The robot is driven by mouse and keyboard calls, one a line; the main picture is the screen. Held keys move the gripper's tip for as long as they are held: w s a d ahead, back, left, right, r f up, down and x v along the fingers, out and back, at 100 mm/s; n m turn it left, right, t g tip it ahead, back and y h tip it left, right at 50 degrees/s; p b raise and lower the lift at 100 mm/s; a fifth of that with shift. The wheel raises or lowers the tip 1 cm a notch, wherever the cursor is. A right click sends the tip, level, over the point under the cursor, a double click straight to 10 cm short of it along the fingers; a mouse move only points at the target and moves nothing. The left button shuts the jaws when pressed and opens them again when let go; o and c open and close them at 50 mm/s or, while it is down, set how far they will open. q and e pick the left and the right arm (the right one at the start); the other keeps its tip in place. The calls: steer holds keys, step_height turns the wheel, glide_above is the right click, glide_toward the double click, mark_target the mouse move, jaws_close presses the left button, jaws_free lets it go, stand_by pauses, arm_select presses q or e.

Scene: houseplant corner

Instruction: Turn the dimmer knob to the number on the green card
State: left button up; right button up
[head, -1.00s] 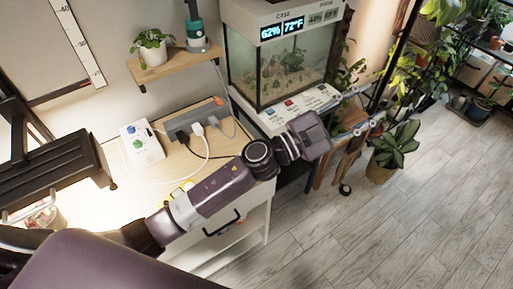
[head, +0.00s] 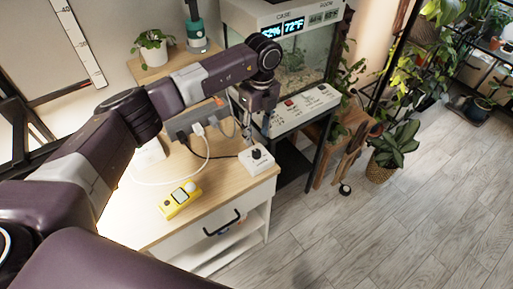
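The dimmer is a small white box (head: 258,165) at the front right corner of the wooden cabinet top. Its black knob (head: 256,153) stands on top; its numbers are too small to read. My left gripper (head: 256,134) points down just above and behind the knob, its fingers apart with nothing seen between them. I cannot tell whether a fingertip touches the knob. I cannot make out a green card in this view. My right gripper is not in view.
A yellow meter (head: 180,199) lies on the cabinet top (head: 222,178). A grey power strip (head: 187,122) with plugs and cables lies behind. A white box (head: 150,153) is partly hidden by my arm. A glass tank (head: 308,62) and labelled panel (head: 312,104) stand behind right.

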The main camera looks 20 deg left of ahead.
mark_target(256, 151)
arm_select(q)
steer(key=f+p, duration=0.1)
steer(key=f, duration=0.6)
steer(key=shift+s+f+p, duration=0.15)
steer(key=shift+s+p, duration=0.05)
steer(key=shift+p, duration=0.15)
steer(key=shift+c, duration=0.4)
jaws_close()
